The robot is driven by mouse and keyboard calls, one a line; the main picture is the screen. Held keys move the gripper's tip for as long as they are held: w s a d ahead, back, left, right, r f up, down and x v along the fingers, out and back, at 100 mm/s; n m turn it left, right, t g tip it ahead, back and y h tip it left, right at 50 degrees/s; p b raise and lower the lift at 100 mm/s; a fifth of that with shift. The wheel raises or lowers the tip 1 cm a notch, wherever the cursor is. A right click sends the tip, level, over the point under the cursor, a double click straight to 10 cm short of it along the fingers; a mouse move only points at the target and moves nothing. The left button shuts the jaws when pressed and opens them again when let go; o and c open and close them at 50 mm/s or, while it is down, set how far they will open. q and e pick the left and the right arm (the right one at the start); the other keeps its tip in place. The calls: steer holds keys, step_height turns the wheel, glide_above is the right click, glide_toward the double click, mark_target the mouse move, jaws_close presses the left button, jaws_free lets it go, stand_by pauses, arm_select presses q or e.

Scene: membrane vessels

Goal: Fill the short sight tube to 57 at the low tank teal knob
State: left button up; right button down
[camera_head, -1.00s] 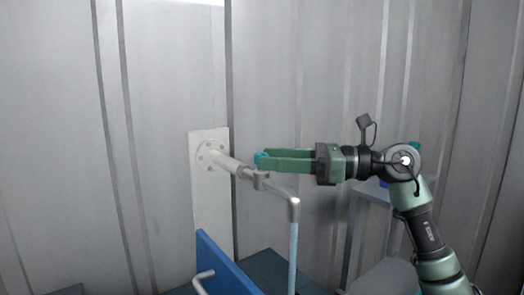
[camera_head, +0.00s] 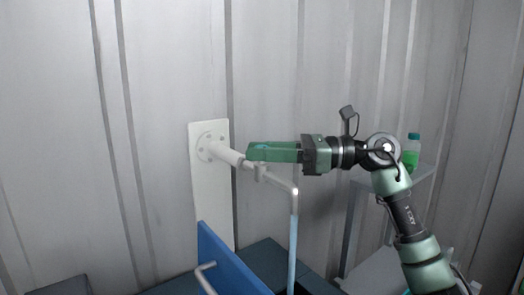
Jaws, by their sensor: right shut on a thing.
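A grey pipe (camera_head: 226,156) comes out of a round flange on a white wall plate (camera_head: 212,205) and bends down at a spout (camera_head: 293,189). A pale blue column (camera_head: 292,240) hangs below the spout; I cannot tell if it is liquid or a tube. My right gripper (camera_head: 258,152) lies level over the pipe's valve, its green fingers shut on the teal knob (camera_head: 262,147), which they mostly hide. My left gripper is out of view. No sight tube or scale can be made out.
A blue panel (camera_head: 228,262) with a grey handle (camera_head: 205,275) stands below the pipe. A green bottle (camera_head: 411,152) stands on a grey shelf (camera_head: 420,174) behind my right arm. Dark teal blocks fill the bottom. The ribbed wall at left is clear.

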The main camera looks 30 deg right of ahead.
steer(key=shift+n+g+y, duration=0.3)
steer(key=shift+g, duration=0.1)
steer(key=c, duration=1.1)
jaws_free()
steer(key=shift+b+v, duration=1.55)
steer(key=shift+v, duration=2.4)
